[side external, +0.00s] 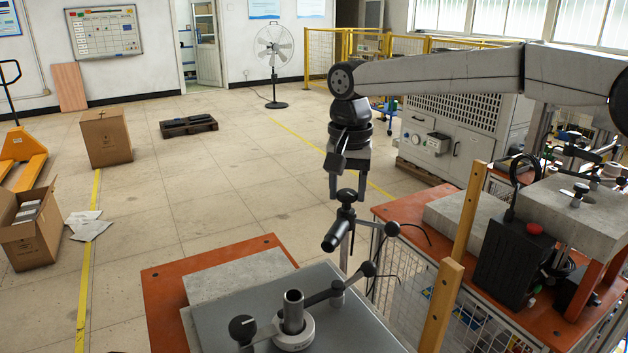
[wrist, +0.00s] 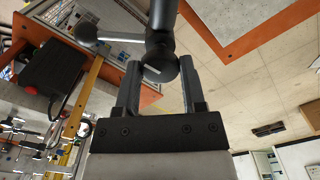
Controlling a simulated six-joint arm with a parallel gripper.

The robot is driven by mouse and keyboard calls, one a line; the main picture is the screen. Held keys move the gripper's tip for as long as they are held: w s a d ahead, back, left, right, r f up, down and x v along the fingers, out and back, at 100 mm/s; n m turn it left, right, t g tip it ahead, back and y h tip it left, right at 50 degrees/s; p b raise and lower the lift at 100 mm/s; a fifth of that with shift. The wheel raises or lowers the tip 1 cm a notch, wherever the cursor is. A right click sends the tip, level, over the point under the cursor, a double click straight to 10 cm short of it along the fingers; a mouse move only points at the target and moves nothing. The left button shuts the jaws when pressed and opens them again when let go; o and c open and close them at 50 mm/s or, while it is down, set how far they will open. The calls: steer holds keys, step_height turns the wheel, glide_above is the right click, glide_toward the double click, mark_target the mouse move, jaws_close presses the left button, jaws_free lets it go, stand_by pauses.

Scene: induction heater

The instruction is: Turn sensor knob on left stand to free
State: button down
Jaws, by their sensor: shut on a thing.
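The black sensor (side external: 335,236) hangs tilted on the jointed arm of the left stand (side external: 337,290), above the grey plate. A dark round knob (side external: 346,197) sits at the top of the sensor's holder. My gripper (side external: 347,190) points down from above, its fingers on either side of this knob and shut on it. In the wrist view the knob (wrist: 161,69), with a pale mark on its face, sits between the two fingertips of my gripper (wrist: 158,64). The writing on the knob is too small to read.
A metal tube (side external: 292,308) and a round black knob (side external: 242,328) stand on the plate in front. Wooden posts (side external: 442,305) and a mesh fence are to the right, with a black box (side external: 505,262) on the orange bench beyond.

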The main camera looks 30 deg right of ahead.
steer(key=n, duration=0.8)
steer(key=shift+n, duration=0.3)
steer(key=n, duration=0.4)
steer(key=shift+r+n, duration=0.1)
steer(key=shift+n, duration=2)
steer(key=shift+c, duration=0.9)
jaws_free()
